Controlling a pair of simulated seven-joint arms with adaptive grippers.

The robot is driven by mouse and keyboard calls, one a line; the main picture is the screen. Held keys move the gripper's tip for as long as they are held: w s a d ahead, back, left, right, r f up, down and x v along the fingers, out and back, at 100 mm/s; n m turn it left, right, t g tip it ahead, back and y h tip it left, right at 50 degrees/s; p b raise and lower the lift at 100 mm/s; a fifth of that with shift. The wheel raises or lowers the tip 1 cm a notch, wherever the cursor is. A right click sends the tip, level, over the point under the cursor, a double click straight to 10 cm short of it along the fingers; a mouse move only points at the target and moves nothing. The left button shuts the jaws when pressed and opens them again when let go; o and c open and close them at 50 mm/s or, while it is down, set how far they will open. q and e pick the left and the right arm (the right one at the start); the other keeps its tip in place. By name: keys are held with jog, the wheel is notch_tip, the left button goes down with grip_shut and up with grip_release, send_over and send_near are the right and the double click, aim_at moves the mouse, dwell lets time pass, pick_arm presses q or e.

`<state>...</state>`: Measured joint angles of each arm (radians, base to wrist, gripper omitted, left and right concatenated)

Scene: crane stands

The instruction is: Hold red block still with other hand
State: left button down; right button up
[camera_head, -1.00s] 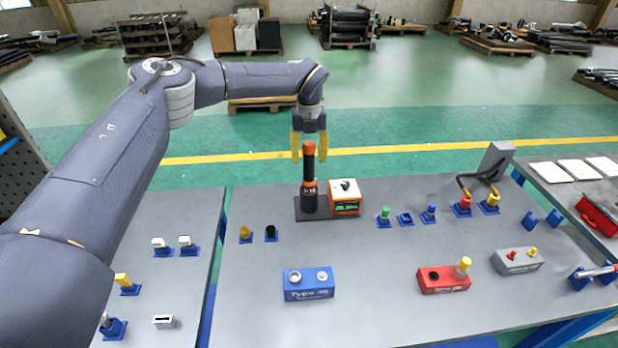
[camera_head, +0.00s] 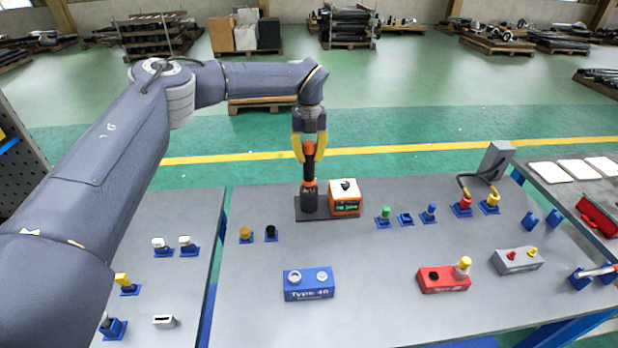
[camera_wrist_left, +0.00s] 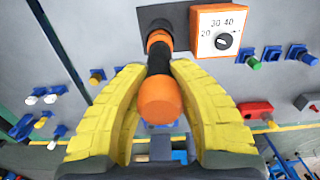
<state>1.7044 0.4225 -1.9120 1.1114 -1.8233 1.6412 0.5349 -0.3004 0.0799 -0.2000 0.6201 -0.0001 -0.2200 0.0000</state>
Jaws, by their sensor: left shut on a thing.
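The red block (camera_head: 443,282) lies on the front right of the grey table in the head view. It has a dark round hole on its left and a yellow-topped cylinder on its right. It also shows in the left wrist view (camera_wrist_left: 254,108). My left gripper (camera_head: 310,157), with yellow fingers, is shut on the upper part of an upright black-and-orange tool (camera_head: 309,190). The tool's orange end (camera_wrist_left: 160,101) shows between the fingers in the left wrist view. The left gripper is behind and left of the red block, well apart from it. My right gripper is not in view.
The tool stands by an orange-and-white dial box (camera_head: 344,197). A blue block (camera_head: 308,292) lies front centre, and a grey block (camera_head: 517,262) lies right of the red one. Blue holders with coloured parts line the back. The table between the blue and red blocks is clear.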

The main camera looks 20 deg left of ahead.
pick_arm(q)
jog(key=shift+r, duration=0.2)
jog(key=shift+r, duration=5.5)
